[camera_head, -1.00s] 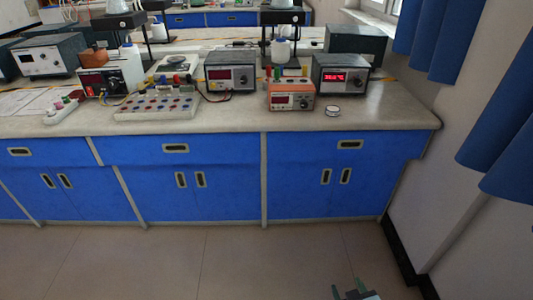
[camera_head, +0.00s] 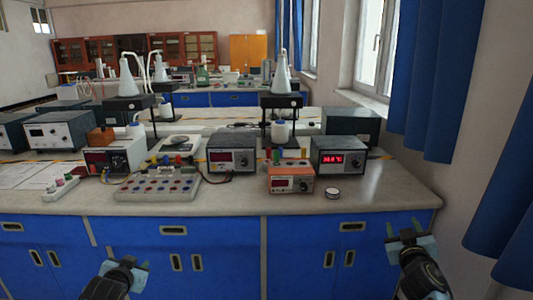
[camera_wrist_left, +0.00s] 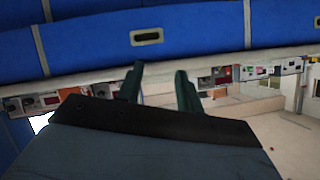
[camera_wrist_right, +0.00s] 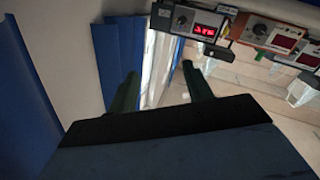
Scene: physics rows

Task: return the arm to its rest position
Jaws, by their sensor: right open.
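My left gripper (camera_head: 124,268) is in front of the blue cabinets at the lower left of the head view. In the left wrist view its two green fingers (camera_wrist_left: 160,85) stand apart with nothing between them. My right gripper (camera_head: 408,232) is in front of the bench's right end, at the lower right of the head view. In the right wrist view its two fingers (camera_wrist_right: 160,88) are spread wide and empty. Both grippers are apart from the bench items, on the near side of the bench.
The lab bench (camera_head: 380,198) carries an orange meter (camera_head: 291,178), a dark meter with a red display (camera_head: 340,163), a small round container (camera_head: 332,194) and a socket board (camera_head: 157,187). Blue curtains (camera_head: 425,90) hang at the right. The bench's front right top is mostly clear.

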